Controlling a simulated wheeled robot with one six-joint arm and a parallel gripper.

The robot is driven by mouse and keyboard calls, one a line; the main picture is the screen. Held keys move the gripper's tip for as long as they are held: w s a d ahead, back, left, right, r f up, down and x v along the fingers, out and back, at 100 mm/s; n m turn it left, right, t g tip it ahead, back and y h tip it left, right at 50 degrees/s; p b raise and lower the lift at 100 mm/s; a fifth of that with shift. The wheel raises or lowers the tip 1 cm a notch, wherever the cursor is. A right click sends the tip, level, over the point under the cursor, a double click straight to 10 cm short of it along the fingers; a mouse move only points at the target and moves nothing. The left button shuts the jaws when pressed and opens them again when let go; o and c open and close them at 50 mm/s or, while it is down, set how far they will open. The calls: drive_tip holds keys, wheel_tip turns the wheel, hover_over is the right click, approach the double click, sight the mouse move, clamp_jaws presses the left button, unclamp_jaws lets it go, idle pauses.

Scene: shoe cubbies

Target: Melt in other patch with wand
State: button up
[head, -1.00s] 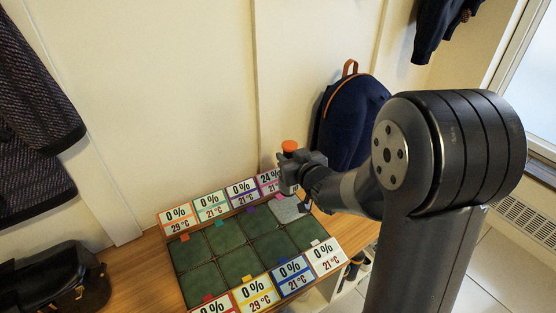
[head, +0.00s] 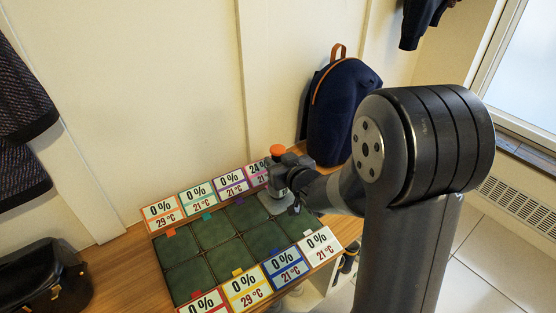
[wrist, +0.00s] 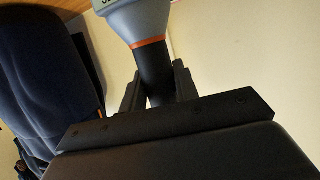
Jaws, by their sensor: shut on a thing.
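My gripper (head: 284,172) is shut on the wand. The wand's orange cap (head: 277,150) sticks up above the jaws, and its grey head (head: 274,204) points down over the back right patch of the board. In the wrist view the wand's black handle (wrist: 154,70) with an orange ring sits between my fingers. The back right patch is mostly hidden under the head; I cannot tell whether they touch. Its pink-edged label (head: 258,171) reads 24 %. The other patches, such as this one (head: 212,231), are dark green, and their labels read 0 % where legible.
The board lies on a wooden bench (head: 117,262). A blue backpack (head: 343,112) stands against the wall behind my gripper. A black bag (head: 48,282) sits at the left, below a dark hanging coat (head: 20,100). The room above the front patches is clear.

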sight(278, 147)
drive_tip(key=shift+f+b, duration=0.5)
drive_tip(key=shift+b, duration=0.05)
idle(0.9)
wheel_tip(278, 147, up, 7)
drive_tip(key=p, duration=0.6)
drive_tip(key=shift+r, duration=0.1)
idle(1.9)
drive_tip(key=o, duration=0.4)
drive_tip(key=c, duration=0.4)
drive_tip(key=shift+f+b, duration=2.85)
drive_tip(key=shift+f, duration=0.15)
drive_tip(key=shift+f+b, duration=0.5)
drive_tip(key=shift+f, duration=0.05)
